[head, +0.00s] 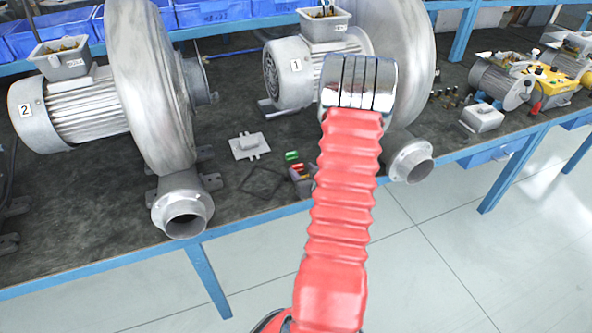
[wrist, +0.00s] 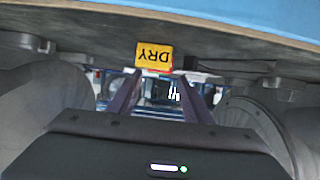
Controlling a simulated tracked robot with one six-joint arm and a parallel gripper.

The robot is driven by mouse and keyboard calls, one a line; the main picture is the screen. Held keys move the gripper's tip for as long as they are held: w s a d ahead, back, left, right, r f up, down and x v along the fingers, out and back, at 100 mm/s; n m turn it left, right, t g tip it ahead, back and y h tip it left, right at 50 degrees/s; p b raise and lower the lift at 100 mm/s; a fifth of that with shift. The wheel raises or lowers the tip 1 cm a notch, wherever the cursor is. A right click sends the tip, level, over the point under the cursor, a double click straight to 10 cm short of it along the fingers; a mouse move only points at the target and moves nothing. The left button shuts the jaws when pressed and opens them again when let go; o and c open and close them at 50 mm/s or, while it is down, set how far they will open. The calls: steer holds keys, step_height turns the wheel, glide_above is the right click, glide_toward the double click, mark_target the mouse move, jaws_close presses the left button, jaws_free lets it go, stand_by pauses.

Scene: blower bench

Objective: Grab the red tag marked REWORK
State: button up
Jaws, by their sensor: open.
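No tag with the word REWORK is readable in either view. In the wrist view a yellow tag (wrist: 154,55) marked DRY appears upside down, just beyond my fingertips. Slivers of red and green show at its edges; I cannot tell what they belong to. In the head view a small red piece (head: 298,167) and a green piece (head: 291,155) are on or above the bench by a dark block, too small to read. My gripper (wrist: 157,82) is open, its two dark fingers apart, with nothing held between them. In the head view my arm hides it.
Two large grey blowers, marked 2 (head: 150,85) and 1 (head: 400,60), stand on the dark bench (head: 90,220) either side of the small pieces. A grey plate (head: 249,146) lies between them. Blue bins (head: 213,12) line the back. Open floor lies in front.

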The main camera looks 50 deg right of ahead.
mark_target(298, 166)
steer(key=x, duration=0.4)
steer(key=shift+w+f, duration=0.1)
stand_by(0.4)
steer(key=c, duration=0.8)
